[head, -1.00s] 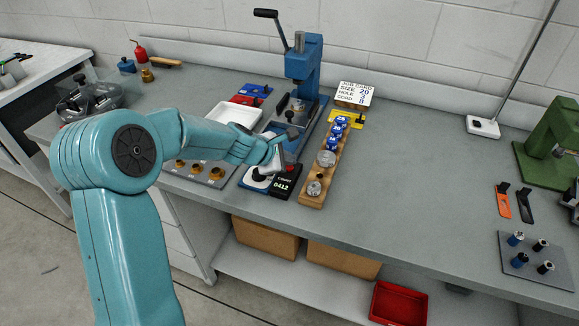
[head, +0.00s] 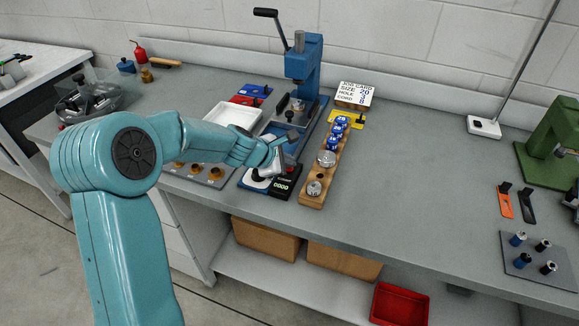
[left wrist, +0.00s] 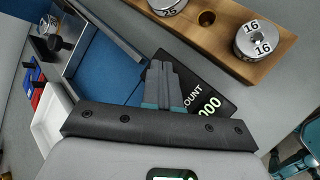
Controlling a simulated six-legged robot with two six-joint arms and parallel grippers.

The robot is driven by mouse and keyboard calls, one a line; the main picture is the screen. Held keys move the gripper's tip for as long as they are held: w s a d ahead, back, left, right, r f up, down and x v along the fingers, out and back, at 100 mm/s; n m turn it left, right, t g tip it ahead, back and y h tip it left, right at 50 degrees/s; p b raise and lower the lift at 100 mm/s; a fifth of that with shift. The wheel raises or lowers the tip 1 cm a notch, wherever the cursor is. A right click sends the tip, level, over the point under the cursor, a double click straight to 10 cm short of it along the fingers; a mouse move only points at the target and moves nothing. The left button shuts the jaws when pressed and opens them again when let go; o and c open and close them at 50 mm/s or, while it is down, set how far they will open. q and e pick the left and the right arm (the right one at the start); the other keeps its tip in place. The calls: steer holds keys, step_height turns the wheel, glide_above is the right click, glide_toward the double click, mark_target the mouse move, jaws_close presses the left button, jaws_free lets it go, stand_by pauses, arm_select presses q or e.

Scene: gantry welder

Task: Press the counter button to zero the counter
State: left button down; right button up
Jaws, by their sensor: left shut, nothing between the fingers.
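The counter (head: 284,187) is a small black box on the bench, in front of the blue press. Its display reads 0000 in the head view. The counter also shows in the left wrist view (left wrist: 212,86), with part of the word COUNT and zeros visible. My left gripper (head: 281,166) is shut and empty, its fingers over the back part of the counter. In the left wrist view the closed fingertips (left wrist: 160,68) lie at the counter's edge. The button is hidden by the fingers, so I cannot tell whether they touch it. My right gripper is not in view.
A wooden block (head: 312,202) with metal dies and blue-marked pieces stands just right of the counter. The blue press (head: 304,62) is behind, and a white tray (head: 232,113) lies to the left.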

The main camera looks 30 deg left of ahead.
arm_select(q)
steer(key=shift+r, duration=0.1)
steer(key=shift+r+p, duration=0.8)
steer(key=shift+p, duration=0.1)
step_height(320, 180, up, 5)
steer(key=p, duration=0.4)
steer(key=shift+p, duration=0.4)
